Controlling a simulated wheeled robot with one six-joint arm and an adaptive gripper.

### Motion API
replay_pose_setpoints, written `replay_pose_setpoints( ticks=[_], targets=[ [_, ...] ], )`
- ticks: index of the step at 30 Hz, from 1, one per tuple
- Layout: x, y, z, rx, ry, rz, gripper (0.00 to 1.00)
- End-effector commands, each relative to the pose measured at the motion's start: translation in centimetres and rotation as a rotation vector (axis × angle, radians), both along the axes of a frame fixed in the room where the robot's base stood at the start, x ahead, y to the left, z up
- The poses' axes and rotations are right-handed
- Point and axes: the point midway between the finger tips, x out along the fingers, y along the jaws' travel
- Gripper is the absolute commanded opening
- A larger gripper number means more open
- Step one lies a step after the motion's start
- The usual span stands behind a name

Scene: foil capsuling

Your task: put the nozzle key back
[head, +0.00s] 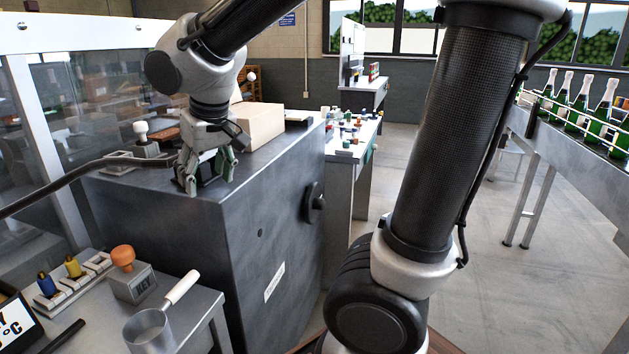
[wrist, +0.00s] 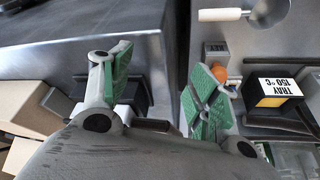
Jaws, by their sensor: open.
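A grey block labelled KEY (head: 135,286) stands on the steel side table at the lower left. An orange knob on a short stem (head: 122,257) sits upright on top of it; I take this as the nozzle key, but cannot be sure. In the wrist view the orange knob (wrist: 220,73) shows partly behind the right finger, beside the grey block (wrist: 215,52). My gripper (head: 207,174) is over the top of the dark grey cabinet, well apart from the KEY block. It also shows in the wrist view (wrist: 160,92), with green pads spread and nothing held between them.
A cardboard box (head: 262,126) and a white-knobbed piece (head: 141,131) stand on the cabinet top (head: 283,143). A white-handled pan (head: 150,330), a rack with blue and yellow pieces (head: 73,282) and a TRAY 150 °C sign (wrist: 280,86) are near the KEY block. A clear guard (head: 75,120) stands left.

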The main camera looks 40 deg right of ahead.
Motion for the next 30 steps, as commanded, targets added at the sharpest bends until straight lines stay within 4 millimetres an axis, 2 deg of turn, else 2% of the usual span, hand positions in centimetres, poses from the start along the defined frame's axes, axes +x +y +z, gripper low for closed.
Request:
replay_pose_setpoints(
  ticks=[1, 3, 6, 9, 12, 15, 30],
  targets=[
    [-2.1, -4.6, 0.8, 0.004, -0.004, -0.055, 0.61],
    [-5.5, -9.1, 1.2, 0.007, 0.001, -0.101, 0.61],
    [-10.3, -13.4, 1.0, 0.011, 0.006, -0.149, 0.61],
    [-13.9, -15.6, 0.5, 0.016, 0.006, -0.176, 0.61],
    [-16.0, -16.4, 0.1, 0.019, 0.006, -0.188, 0.61],
    [-16.6, -16.6, -0.1, 0.020, 0.008, -0.190, 0.61],
    [-16.6, -16.6, 0.0, 0.020, 0.008, -0.188, 0.61]
  ],
)
